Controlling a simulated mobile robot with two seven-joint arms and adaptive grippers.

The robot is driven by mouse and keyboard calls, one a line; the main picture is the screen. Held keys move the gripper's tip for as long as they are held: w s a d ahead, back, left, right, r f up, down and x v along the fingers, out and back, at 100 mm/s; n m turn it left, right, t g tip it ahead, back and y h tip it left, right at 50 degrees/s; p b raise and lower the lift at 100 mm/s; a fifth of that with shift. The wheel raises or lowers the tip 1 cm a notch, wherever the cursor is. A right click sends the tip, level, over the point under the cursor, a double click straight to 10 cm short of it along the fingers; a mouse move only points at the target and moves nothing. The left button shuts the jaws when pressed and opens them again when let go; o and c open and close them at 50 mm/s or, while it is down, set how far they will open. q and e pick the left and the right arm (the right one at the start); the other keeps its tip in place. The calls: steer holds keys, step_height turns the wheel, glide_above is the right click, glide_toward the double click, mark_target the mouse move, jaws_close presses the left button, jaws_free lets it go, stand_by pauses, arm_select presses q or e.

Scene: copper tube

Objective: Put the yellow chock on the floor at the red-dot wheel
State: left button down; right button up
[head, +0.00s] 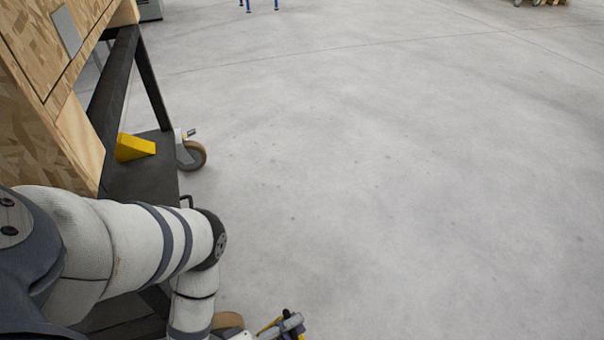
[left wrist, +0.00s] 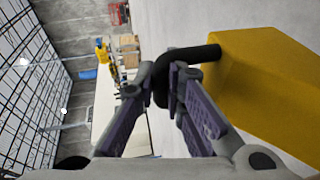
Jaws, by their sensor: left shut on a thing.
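My left gripper (head: 288,327) is at the bottom edge of the head view, partly cut off. In the left wrist view the gripper (left wrist: 160,84) is shut on the black handle (left wrist: 198,54) of a yellow chock (left wrist: 262,90), which fills the right side. In the head view only a small yellow patch shows at the gripper. A caster wheel (head: 192,155) stands at the cart's far corner. A second brown wheel (head: 228,320) is beside my gripper, partly hidden by my arm. No red dot shows on either wheel. My right gripper is out of view.
Another yellow wedge (head: 134,147) lies on the cart's dark lower shelf (head: 140,182). Wooden panels (head: 50,70) and a dark frame rise on the left. The grey floor (head: 400,180) right of the cart is clear.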

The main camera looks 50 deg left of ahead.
arm_select(q)
steer(key=shift+w+d+f+b, duration=0.1)
steer(key=shift+w+d+b, duration=0.3)
steer(key=shift+d, duration=0.45)
steer(key=w+a+f+b, duration=0.7)
steer(key=w+f+b, duration=0.2)
steer(key=w+f, duration=0.2)
steer(key=shift+w+a+f, duration=0.15)
steer(key=shift+w+f, duration=0.25)
steer(key=shift+f, duration=0.45)
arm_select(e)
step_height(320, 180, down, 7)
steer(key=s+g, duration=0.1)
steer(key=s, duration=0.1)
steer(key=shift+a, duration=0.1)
arm_select(q)
steer(key=c, duration=2)
jaws_free()
steer(key=shift+f, duration=0.15)
steer(key=shift+c, duration=0.2)
steer(key=o, duration=0.4)
steer(key=shift+c, duration=0.2)
